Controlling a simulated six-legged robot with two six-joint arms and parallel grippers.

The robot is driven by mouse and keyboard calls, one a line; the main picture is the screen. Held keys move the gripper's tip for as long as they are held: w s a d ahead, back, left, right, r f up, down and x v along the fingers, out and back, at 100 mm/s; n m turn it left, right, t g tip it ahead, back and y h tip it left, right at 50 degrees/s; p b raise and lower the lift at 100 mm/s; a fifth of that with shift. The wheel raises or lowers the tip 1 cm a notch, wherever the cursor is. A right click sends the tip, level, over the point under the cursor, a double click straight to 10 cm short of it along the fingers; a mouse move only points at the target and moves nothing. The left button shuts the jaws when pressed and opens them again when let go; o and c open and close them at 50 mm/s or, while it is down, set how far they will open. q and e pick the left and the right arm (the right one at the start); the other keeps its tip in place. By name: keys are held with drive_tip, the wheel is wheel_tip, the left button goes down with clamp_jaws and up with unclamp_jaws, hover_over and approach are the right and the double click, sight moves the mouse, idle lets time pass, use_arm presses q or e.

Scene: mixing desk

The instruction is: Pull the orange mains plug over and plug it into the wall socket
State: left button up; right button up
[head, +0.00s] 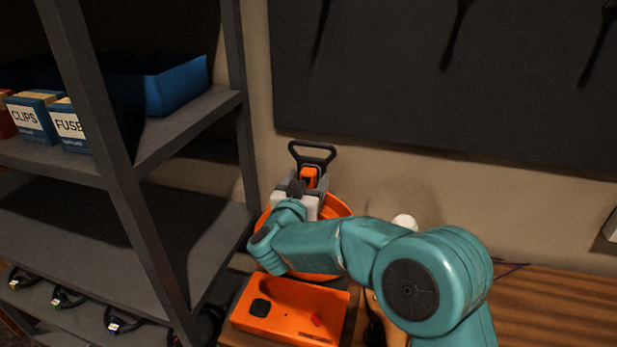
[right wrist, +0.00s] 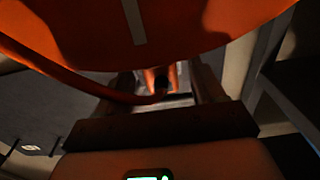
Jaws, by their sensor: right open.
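The orange mains plug (right wrist: 160,78) shows small and partly dark in the right wrist view, between the two fingers of my right gripper (right wrist: 165,88). An orange cable runs in from the left toward it. The jaws are open, and I cannot tell if either finger touches it. In the head view my right gripper (head: 308,193) is at the top of the orange cable reel (head: 338,207), just below its black handle (head: 312,150). An orange piece, likely the plug, shows there. A pale box at the right edge (head: 611,226) may be the wall socket; it is cut off. My left gripper is out of view.
An orange case (head: 290,312) with a black square and red part lies in front of the reel. A metal shelf (head: 190,120) with blue boxes stands close on the left. A white rounded object (head: 404,222) is behind my arm. The wooden desk (head: 560,305) is clear at right.

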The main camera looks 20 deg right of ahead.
drive_tip(key=shift+w+f, duration=0.1)
drive_tip(key=shift+w, duration=0.1)
drive_tip(key=shift+s, duration=0.15)
idle(0.3)
drive_tip(key=c, duration=0.4)
clamp_jaws()
drive_tip(key=shift+b+v, duration=0.55)
drive_tip(key=shift+v, duration=2.4)
